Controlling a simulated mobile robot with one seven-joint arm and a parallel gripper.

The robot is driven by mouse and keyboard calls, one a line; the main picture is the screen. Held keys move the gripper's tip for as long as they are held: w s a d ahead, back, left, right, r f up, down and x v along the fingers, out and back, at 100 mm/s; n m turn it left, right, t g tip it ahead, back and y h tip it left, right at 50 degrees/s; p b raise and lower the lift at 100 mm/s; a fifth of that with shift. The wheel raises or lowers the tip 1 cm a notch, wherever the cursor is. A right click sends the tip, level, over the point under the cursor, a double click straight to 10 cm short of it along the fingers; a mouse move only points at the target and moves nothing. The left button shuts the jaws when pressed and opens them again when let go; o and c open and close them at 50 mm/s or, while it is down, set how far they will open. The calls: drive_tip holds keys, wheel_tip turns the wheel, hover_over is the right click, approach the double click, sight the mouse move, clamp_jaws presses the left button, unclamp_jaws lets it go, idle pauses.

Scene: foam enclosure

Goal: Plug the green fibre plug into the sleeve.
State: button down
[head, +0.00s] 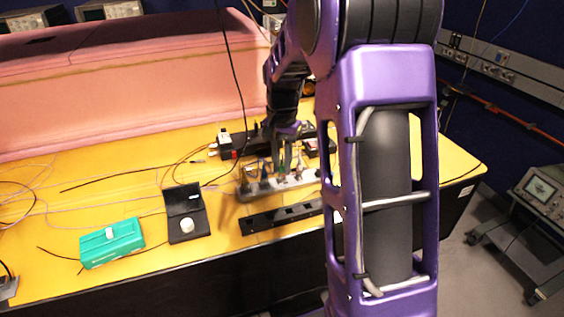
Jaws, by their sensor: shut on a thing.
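My gripper (285,163) is at the far end of my purple arm, pointing down over the yellow table. It is shut on the green fibre plug, which shows only as a small green patch (281,171) at the fingertips. Below it is a pale grey bar (311,179) with several dark and light fittings standing along it. I cannot single out the sleeve among these fittings. The plug's tip is too small and too hidden to tell whether it touches a fitting.
A black slotted rail (283,216) lies in front of the bar. A black box with a white knob (187,225) and a teal box (112,243) stand to the left. Thin cables cross the yellow table (95,190). A pink foam wall (110,85) stands behind.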

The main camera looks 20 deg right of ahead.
drive_tip(key=shift+f, duration=0.15)
drive_tip(key=c, duration=0.7)
unclamp_jaws()
wheel_tip(320, 180, up, 17)
drive_tip(key=shift+r+p, duration=0.2)
drive_tip(key=shift+p, duration=1)
